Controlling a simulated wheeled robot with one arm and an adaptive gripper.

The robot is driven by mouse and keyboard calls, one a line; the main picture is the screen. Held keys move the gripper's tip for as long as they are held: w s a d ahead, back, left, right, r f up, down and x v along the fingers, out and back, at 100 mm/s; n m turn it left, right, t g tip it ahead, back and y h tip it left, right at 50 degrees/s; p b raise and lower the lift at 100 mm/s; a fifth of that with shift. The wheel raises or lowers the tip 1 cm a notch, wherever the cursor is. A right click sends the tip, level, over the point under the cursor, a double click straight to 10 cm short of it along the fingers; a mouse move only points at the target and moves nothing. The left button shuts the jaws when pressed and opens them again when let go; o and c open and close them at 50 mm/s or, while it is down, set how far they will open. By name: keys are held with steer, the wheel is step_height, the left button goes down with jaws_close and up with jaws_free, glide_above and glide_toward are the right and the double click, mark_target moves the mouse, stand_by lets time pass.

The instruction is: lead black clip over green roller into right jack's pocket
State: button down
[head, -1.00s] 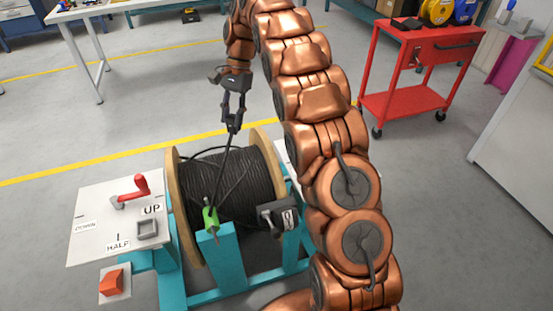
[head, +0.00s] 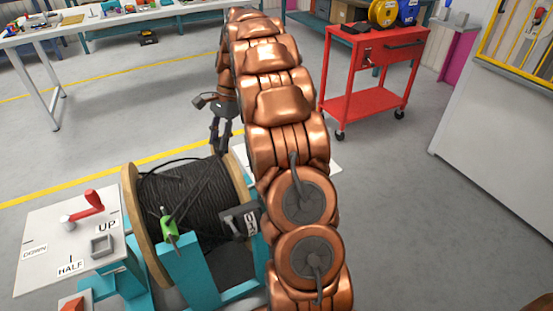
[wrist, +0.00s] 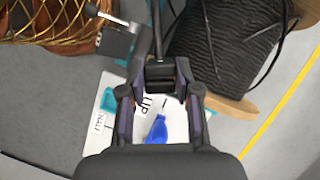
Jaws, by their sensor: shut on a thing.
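My gripper (head: 219,147) is shut on the black clip (wrist: 160,73), held in the air near the far right side of the cable reel (head: 188,205). The black cable runs from the clip down toward the green roller (head: 168,223), on a teal post at the reel's near side. Whether it lies in the roller is too small to tell. In the wrist view, a white plate (wrist: 172,107) with a blue lever (wrist: 156,129) and UP and HALF labels lies below the gripper. A teal shape (wrist: 109,99) on it may be its pocket. In the head view, my arm hides most of this plate.
The left jack's white plate (head: 45,225) has a red lever (head: 88,207) and a grey square pocket (head: 102,245). A dark box (head: 240,222) stands beside the roller. A red cart (head: 370,105) and a workbench (head: 120,18) stand behind. The floor between is clear.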

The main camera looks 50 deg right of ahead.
steer(key=shift+s+d+f+m+t+b, duration=0.3)
steer(key=shift+s+d+f+m+b, duration=0.7)
steer(key=shift+s+d+f, duration=0.85)
steer(key=shift+s+d+f+m+t+b, duration=0.3)
steer(key=shift+s+d+f+m+b, duration=0.3)
steer(key=shift+s+d+f+b, duration=1)
steer(key=shift+s+d+f+m+t+b, duration=0.3)
steer(key=shift+s+d+f+m+b, duration=0.6)
steer(key=shift+s+d+f, duration=1.3)
steer(key=shift+d+f, duration=0.05)
steer(key=shift+f, duration=0.7)
steer(key=c, duration=0.7)
jaws_free()
steer(key=shift+r, duration=0.1)
steer(key=v, duration=1.2)
steer(key=shift+s+a, duration=0.1)
steer(key=shift+a, duration=0.05)
